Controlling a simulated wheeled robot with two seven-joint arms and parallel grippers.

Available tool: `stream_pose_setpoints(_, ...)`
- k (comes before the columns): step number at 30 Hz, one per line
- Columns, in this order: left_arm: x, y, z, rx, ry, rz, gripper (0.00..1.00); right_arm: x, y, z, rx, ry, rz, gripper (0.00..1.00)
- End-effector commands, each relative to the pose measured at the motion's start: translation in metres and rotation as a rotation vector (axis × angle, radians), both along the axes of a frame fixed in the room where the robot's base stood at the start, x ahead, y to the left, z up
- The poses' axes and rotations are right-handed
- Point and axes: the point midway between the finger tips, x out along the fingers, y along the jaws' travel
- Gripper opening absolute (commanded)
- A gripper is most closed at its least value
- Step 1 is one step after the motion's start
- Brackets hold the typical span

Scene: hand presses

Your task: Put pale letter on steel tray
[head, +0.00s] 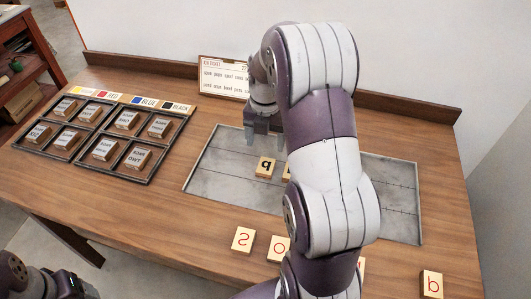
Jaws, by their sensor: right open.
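The steel tray (225,162) lies flat in the middle of the wooden table. A pale letter block with a dark mirrored letter (265,167) lies on it, and another block (286,173) beside it is mostly hidden by my right arm. My right gripper (262,142) points down over the tray just behind these blocks, open, with nothing seen between its fingers. In front of the tray lie pale blocks with red letters: an S (243,239), an O (279,248) and one at the right (431,284). Dark parts of my left arm and gripper (72,287) show at the bottom left.
A dark compartment rack (97,155) with labelled blocks stands at the left, behind it a colour strip (136,101). A framed sign (222,76) leans at the back ledge. My right arm covers the tray's middle; the tray's right part (398,205) looks bare.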

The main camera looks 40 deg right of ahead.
Motion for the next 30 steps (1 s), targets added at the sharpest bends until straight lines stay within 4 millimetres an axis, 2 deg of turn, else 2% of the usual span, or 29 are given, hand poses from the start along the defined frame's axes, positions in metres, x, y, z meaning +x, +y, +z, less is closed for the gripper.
stream_pose_setpoints(3, 0.0, 0.0, 0.002, 0.0, 0.0, 0.0, 0.72, 0.001, 0.0, 0.018, -0.001, -0.002, 0.0, 0.72)
stream_pose_setpoints(5, 0.0, 0.0, 0.002, 0.0, 0.0, 0.0, 0.72, 0.0, 0.001, 0.022, 0.0, -0.001, -0.012, 0.72)
stream_pose_setpoints(8, 0.0, 0.0, 0.002, 0.0, 0.0, 0.0, 0.72, -0.004, 0.016, 0.021, -0.001, -0.005, -0.15, 0.72)
stream_pose_setpoints(11, 0.0, 0.0, 0.002, 0.0, 0.0, 0.0, 0.72, -0.014, 0.047, 0.016, 0.0, -0.023, -0.489, 0.72)
stream_pose_setpoints(15, 0.0, 0.0, 0.002, 0.0, 0.0, 0.0, 0.72, -0.043, 0.099, 0.005, 0.028, -0.057, -1.131, 0.72)
stream_pose_setpoints(18, 0.0, 0.0, 0.002, 0.0, 0.0, 0.0, 0.72, -0.067, 0.127, -0.003, 0.063, -0.07, -1.555, 0.72)
stream_pose_setpoints(21, 0.0, 0.0, 0.002, 0.0, 0.0, 0.0, 0.72, -0.088, 0.145, -0.009, 0.1, -0.071, -1.887, 0.72)
stream_pose_setpoints(25, 0.0, 0.0, 0.002, 0.0, 0.0, 0.0, 0.72, -0.105, 0.157, -0.014, 0.131, -0.064, -2.14, 0.72)
stream_pose_setpoints(30, 0.0, 0.0, 0.002, 0.0, 0.0, 0.0, 0.72, -0.11, 0.159, -0.015, 0.139, -0.059, -2.224, 0.72)
